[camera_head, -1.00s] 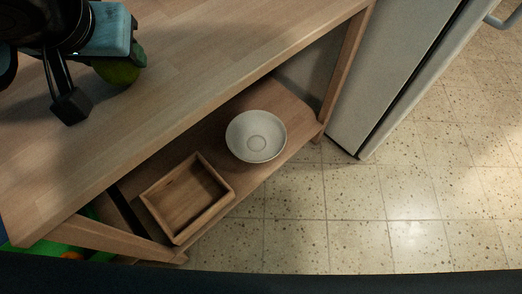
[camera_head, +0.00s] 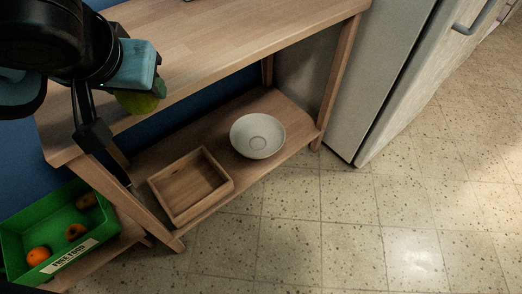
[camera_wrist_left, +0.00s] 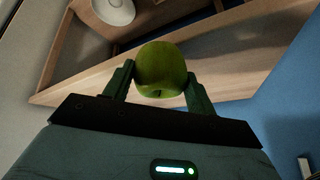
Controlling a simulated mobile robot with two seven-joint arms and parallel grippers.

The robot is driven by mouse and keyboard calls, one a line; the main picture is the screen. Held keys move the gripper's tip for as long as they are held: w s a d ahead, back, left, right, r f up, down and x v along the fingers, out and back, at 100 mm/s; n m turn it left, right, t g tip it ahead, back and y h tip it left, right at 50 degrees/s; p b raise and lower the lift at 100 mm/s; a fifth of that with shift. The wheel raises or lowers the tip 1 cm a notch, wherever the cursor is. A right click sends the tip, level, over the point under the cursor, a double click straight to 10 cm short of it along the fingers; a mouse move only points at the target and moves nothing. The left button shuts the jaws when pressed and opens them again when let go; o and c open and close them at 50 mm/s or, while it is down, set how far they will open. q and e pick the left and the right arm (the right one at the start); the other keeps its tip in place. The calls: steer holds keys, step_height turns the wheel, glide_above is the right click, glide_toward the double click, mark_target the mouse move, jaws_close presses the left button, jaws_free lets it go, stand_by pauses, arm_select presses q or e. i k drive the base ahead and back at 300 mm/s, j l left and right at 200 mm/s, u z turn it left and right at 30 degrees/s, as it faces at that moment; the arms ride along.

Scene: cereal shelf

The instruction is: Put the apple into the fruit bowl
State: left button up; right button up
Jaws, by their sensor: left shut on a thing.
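A green apple (camera_head: 142,103) is held between the fingers of my left gripper (camera_head: 150,92), near the front edge of the table's top board. In the left wrist view, the apple (camera_wrist_left: 161,68) sits between both fingertips, which touch its sides. A white bowl (camera_head: 257,136) stands upright and empty on the lower shelf, below and to the right of the gripper. It also shows in the left wrist view (camera_wrist_left: 113,11) at the top left. My right gripper is not in view.
A wooden tray (camera_head: 223,193), empty, lies left of the bowl on the lower shelf. A green crate (camera_head: 22,219) with several fruits sits at the lower left. The top board (camera_head: 225,40) is above the shelf. A pale fridge (camera_head: 385,90) stands at the right. Speckled floor is clear.

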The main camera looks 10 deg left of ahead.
mark_target(262, 148)
steer(key=k+l+u, duration=0.1)
steer(key=l, duration=0.25)
steer(key=i+l+u, duration=0.15)
steer(key=l, duration=0.35)
steer(key=i+l+u, duration=0.1)
steer(key=l, duration=0.35)
